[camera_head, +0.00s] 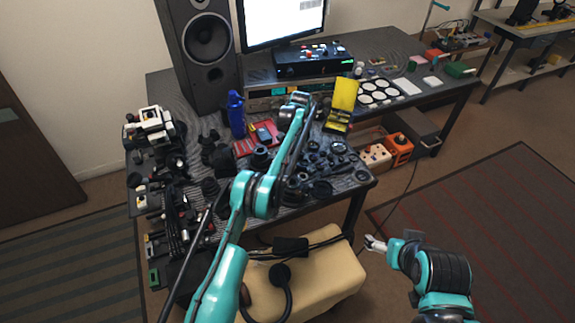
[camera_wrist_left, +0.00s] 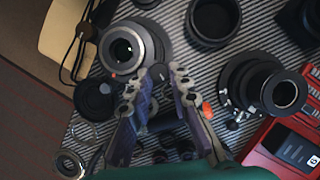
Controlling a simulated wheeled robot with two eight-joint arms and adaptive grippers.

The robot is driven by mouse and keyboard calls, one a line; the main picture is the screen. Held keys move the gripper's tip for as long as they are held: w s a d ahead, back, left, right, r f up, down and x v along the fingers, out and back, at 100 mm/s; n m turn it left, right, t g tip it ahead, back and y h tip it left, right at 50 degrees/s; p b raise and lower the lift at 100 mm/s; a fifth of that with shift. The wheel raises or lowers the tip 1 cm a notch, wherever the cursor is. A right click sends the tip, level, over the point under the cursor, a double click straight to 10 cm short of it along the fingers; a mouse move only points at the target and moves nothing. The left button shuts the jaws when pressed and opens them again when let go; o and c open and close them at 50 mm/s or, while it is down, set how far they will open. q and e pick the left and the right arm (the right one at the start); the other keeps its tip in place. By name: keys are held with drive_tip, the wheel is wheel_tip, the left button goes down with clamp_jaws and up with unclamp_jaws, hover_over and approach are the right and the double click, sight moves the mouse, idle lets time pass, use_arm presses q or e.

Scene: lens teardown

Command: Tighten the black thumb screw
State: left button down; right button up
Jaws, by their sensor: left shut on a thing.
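In the left wrist view my left gripper (camera_wrist_left: 168,78) has its two fingers on either side of a small dark round piece (camera_wrist_left: 160,72), which looks like the black thumb screw. The gripper is shut on it, and the fingers hide part of it. A grey lens barrel (camera_wrist_left: 128,48) with a glass centre is just left of the fingertips. In the head view my left arm reaches over the table's front part and hides the left fingertips. My right gripper (camera_head: 375,243) is off the table's front right, away from the parts; its jaw gap is too small to judge.
Many dark lens parts (camera_head: 318,160) crowd the striped table top (camera_head: 352,182). A red tray (camera_wrist_left: 285,150) lies lower right in the wrist view. A tan seat (camera_head: 335,275) is in front.

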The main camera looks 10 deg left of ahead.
use_arm(q)
drive_tip(key=shift+m, duration=0.5)
drive_tip(key=c, duration=1.4)
unclamp_jaws()
drive_tip(key=shift+o, duration=0.2)
